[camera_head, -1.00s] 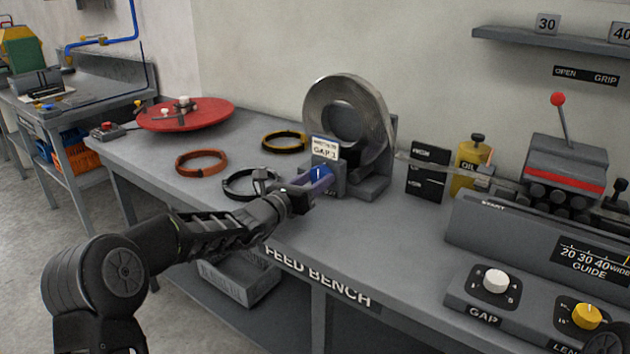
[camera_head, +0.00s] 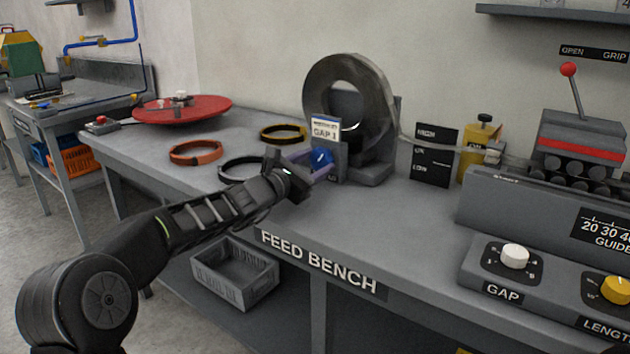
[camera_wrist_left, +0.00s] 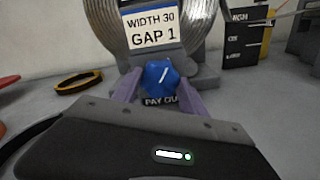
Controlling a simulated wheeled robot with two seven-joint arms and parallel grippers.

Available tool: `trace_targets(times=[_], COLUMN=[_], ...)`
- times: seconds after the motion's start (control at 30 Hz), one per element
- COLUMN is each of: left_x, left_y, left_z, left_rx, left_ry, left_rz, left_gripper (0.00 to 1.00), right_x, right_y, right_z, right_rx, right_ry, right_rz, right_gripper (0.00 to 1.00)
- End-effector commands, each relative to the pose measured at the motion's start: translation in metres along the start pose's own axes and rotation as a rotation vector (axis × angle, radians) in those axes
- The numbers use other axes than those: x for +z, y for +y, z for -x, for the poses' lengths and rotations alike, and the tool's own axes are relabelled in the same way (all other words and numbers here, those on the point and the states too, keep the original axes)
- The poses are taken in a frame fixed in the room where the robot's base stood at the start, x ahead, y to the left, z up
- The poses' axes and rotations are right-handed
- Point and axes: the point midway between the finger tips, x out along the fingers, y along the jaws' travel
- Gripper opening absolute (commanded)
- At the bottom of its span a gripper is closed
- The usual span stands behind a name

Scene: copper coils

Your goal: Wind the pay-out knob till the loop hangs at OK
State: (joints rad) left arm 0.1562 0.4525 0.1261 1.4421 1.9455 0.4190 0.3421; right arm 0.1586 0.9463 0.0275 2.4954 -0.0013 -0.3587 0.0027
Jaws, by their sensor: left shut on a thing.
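The blue pay-out knob (camera_head: 320,158) sits on the front of the coil stand, under a card reading WIDTH 30, GAP 1. In the left wrist view the knob (camera_wrist_left: 160,77) has a white pointer line tilted to the upper right. My left gripper (camera_head: 312,163) is shut on the knob, with a purple finger on either side. The grey metal coil (camera_head: 382,115) stands upright behind it. A strip (camera_head: 415,140) runs from the coil to the right, past the dark level board (camera_head: 433,155) marked HIGH, OK and LOW. The strip's sag against the marks is hard to tell. My right gripper is out of view.
Orange (camera_head: 196,152), black and yellow-black rings lie left of the stand. A yellow oil can (camera_head: 478,147) stands right of the board. The roller machine with a red-knobbed lever (camera_head: 568,69) is at the right, above the GAP knob (camera_head: 514,257).

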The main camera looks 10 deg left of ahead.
Motion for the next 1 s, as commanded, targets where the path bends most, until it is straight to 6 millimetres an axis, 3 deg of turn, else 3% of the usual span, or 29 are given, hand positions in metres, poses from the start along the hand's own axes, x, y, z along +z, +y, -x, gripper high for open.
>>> trace_targets(times=[0.03, 0.1, 0.4, 1.0], left_x=[-0.006, -0.006, -0.003, -0.001], left_y=[-0.003, -0.003, -0.001, 0.000], left_z=[0.000, 0.000, 0.000, 0.000], left_rx=[0.001, 0.001, 0.000, -0.001], left_ry=[-0.001, -0.001, 0.000, 0.002], left_rz=[-0.043, -0.105, -0.305, -0.382], left_gripper=[0.10, 0.10, 0.10, 0.09], right_x=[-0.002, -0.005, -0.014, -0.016], right_y=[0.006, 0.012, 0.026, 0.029], right_z=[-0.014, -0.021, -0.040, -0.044], right_rx=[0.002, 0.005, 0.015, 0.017], right_ry=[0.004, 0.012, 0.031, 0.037], right_rz=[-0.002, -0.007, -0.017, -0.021], right_gripper=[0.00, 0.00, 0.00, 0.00])
